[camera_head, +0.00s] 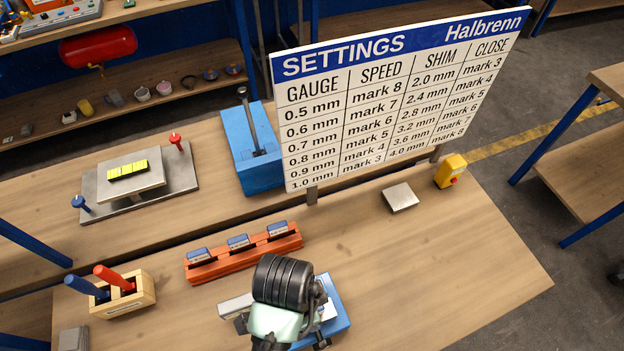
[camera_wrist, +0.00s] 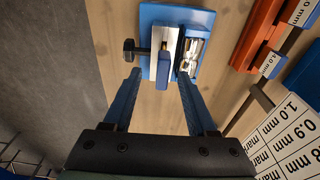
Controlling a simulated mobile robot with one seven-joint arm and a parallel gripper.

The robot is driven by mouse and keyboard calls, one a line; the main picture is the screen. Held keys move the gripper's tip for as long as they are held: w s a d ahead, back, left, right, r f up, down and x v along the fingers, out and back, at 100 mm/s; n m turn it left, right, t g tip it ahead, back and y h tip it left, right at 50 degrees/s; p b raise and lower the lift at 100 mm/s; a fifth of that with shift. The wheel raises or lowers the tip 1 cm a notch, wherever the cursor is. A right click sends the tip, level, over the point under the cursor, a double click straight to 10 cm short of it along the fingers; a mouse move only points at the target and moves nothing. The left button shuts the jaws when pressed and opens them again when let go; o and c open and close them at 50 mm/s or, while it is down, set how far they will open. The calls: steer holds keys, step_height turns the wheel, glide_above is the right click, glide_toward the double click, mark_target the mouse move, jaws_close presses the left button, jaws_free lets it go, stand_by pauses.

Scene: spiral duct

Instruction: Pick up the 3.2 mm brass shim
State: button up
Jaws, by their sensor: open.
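An orange rack (camera_head: 243,254) holds three blue-topped pieces, the middle one (camera_head: 238,242) among them; their labels are too small to read in the head view. The rack also shows at the right edge of the wrist view (camera_wrist: 258,35), with a label ending in "0 mm". I cannot tell which piece, if any, is the 3.2 mm brass shim. My gripper (camera_wrist: 160,76) is open and empty, its two blue fingers apart. Ahead of the fingertips is a blue fixture (camera_wrist: 150,17) with pale and shiny metal parts and a dark side knob.
The settings board (camera_head: 400,90) stands behind the rack; its SHIM column lists 3.2 mm. A wooden holder (camera_head: 143,291) with red and blue handles is at left. A metal plate (camera_head: 400,197) and a yellow box (camera_head: 450,170) are at right.

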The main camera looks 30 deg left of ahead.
steer(key=shift+w+d+f+p, duration=0.15)
steer(key=shift+f+p, duration=0.15)
steer(key=shift+f, duration=0.6)
steer(key=shift+w+a+f+p, duration=0.15)
steer(key=shift+f+p, duration=0.2)
steer(key=shift+f, duration=0.5)
steer(key=shift+w+d+f+p, duration=0.15)
steer(key=shift+f+p, duration=0.15)
steer(key=shift+f, duration=0.6)
jaws_close()
